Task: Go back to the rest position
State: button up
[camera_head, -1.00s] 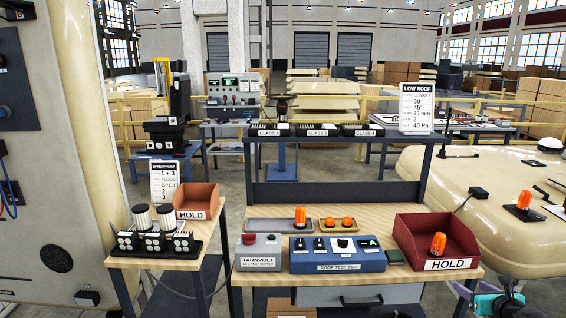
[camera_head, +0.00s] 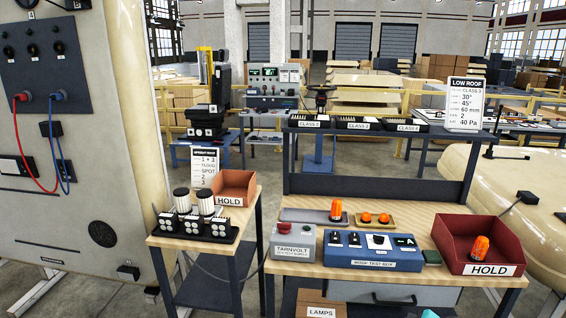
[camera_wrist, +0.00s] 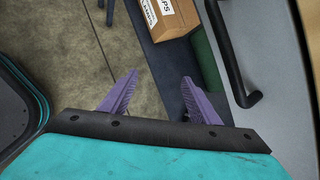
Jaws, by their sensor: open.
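My gripper (camera_wrist: 155,88) shows in the wrist view with two purple fingers spread apart and nothing between them. Below the fingers in that view are bare floor and the lower part of the bench, with a cardboard box (camera_wrist: 160,18) near the top. In the head view only a small teal bit of my arm shows at the bottom edge, and the fingers are out of that picture.
The wooden bench (camera_head: 310,262) holds a blue roof test box (camera_head: 372,252), a grey supply box (camera_head: 292,243) and a red HOLD bin (camera_head: 455,240) with an orange beacon (camera_head: 480,250). A side table (camera_head: 247,212) stands left. A dark handle (camera_wrist: 240,97) is right of my fingers.

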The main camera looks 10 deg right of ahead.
jog(key=s+a+f+n+g+y, duration=0.1)
jog(key=s+a+f+n+g, duration=0.1)
jog(key=a+f+n, duration=0.45)
jog(key=s+a+f+n+g, duration=0.2)
jog(key=s+a+f, duration=0.1)
jog(key=a, duration=0.6)
jog(key=s+a+f+n+g+y, duration=0.1)
jog(key=s+a+f+n+g, duration=0.15)
jog(key=a+f+n, duration=0.4)
jog(key=s+a+f+n+g+h, duration=0.2)
jog(key=s+a+f+n+g, duration=0.1)
jog(key=s+a+n, duration=0.3)
jog(key=s+a+f+n+g+h, duration=0.1)
jog(key=s+a+f+n+g, duration=0.2)
jog(key=s+a+n, duration=0.3)
jog(key=s, duration=0.5)
jog(key=shift+s+f+g+h, duration=0.2)
jog(key=shift+s+g+h, duration=0.1)
jog(key=shift+g+h, duration=0.1)
